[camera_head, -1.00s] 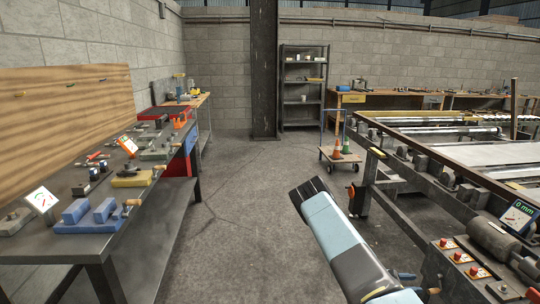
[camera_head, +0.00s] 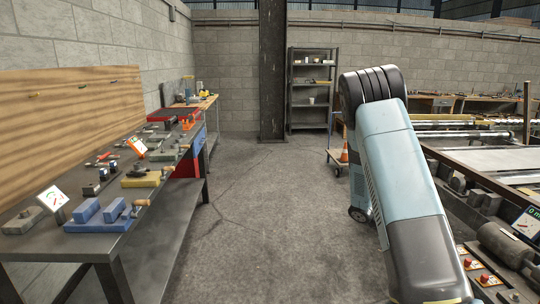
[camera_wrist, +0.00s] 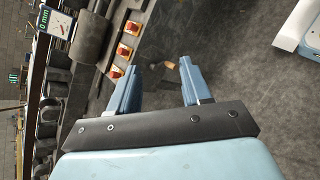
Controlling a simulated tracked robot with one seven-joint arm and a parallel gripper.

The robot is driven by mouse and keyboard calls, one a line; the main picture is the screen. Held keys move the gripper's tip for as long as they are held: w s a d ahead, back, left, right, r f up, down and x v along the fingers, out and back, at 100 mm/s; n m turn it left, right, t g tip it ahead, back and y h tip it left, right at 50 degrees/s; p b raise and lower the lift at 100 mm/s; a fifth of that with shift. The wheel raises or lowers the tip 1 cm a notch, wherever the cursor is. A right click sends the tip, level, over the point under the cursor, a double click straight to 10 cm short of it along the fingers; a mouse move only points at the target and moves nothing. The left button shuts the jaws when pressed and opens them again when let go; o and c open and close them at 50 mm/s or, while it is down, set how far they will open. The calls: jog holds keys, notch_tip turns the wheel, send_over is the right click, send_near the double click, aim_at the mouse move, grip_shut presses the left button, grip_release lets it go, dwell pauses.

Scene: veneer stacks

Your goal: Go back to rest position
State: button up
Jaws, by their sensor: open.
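My gripper (camera_wrist: 156,88) shows in the wrist view with its two blue fingers apart and nothing between them. Past the fingers are the grey floor and the edge of a machine panel with red buttons (camera_wrist: 123,51). In the head view my blue and black arm rises at the right of centre, in front of the machine; the gripper itself does not show there.
A workbench (camera_head: 150,232) with blue blocks (camera_head: 102,214) and tools runs along the left. The roller machine (camera_head: 480,178) stands at the right, partly behind my arm. A cart with an orange cone (camera_head: 344,153) and a shelf (camera_head: 311,92) are farther back. The middle floor is clear.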

jog(key=s+a+r+m+t+y, duration=0.25)
jog(key=s+a+r, duration=0.25)
jog(key=r, duration=0.4)
jog(key=s+a+r+m+t+y, duration=0.1)
jog(key=s+a+r+t+y, duration=0.15)
jog(key=s+a+r, duration=0.5)
jog(key=s+a+r+m+t+y, duration=0.1)
jog(key=s+a+r+m+y, duration=0.2)
jog(key=r, duration=0.7)
jog(key=s+a+r+t+y, duration=0.1)
jog(key=s+a+r+t, duration=0.1)
jog(key=s, duration=0.3)
jog(key=s+a+r+t+y, duration=0.1)
jog(key=s+a+r, duration=0.2)
jog(key=s+a, duration=0.2)
jog(key=shift+s+a+r+t+y, duration=0.3)
jog(key=shift+s+t, duration=0.1)
jog(key=shift+s, duration=0.15)
jog(key=shift+n, duration=0.25)
jog(key=shift+c, duration=0.5)
